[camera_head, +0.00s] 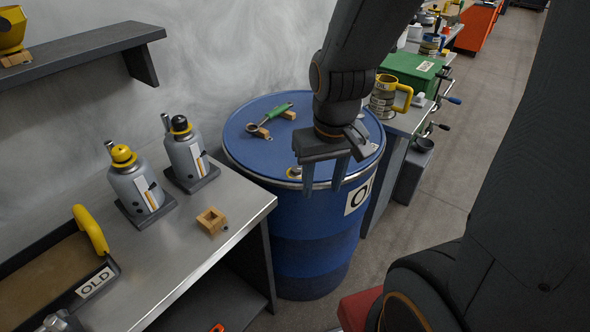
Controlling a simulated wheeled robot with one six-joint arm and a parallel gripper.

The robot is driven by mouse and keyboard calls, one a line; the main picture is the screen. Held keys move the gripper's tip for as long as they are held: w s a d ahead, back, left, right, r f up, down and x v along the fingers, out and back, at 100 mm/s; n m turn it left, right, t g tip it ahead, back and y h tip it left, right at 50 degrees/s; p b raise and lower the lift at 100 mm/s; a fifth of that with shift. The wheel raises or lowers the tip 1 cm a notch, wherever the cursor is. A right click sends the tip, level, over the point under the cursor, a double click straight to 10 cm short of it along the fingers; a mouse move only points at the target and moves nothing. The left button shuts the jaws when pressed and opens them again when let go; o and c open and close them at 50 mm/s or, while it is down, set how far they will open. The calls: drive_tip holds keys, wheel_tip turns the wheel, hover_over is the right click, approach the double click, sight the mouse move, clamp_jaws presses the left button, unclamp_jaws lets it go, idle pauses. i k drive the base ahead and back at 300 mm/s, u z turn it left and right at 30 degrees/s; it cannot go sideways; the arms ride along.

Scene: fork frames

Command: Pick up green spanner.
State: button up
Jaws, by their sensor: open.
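A green-handled spanner (276,115) lies on top of the blue drum (240,137), towards its far left side. It rests across two small wooden blocks, with its grey ring end to the left. My gripper (323,188) hangs pointing down in front of the drum's near right part, its two fingers apart and empty. It is nearer the camera than the spanner and to its lower right, clear of it. My arm covers part of the drum's right top.
A wall shelf (85,42) is above. A mug (385,97) and a green box (412,68) stand right of the drum.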

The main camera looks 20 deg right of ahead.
sight(279, 109)
drive_tip(key=z, duration=1.6)
drive_tip(key=k, duration=0.1)
drive_tip(key=u, duration=0.85)
drive_tip(key=i, duration=0.5)
drive_tip(key=z, duration=0.05)
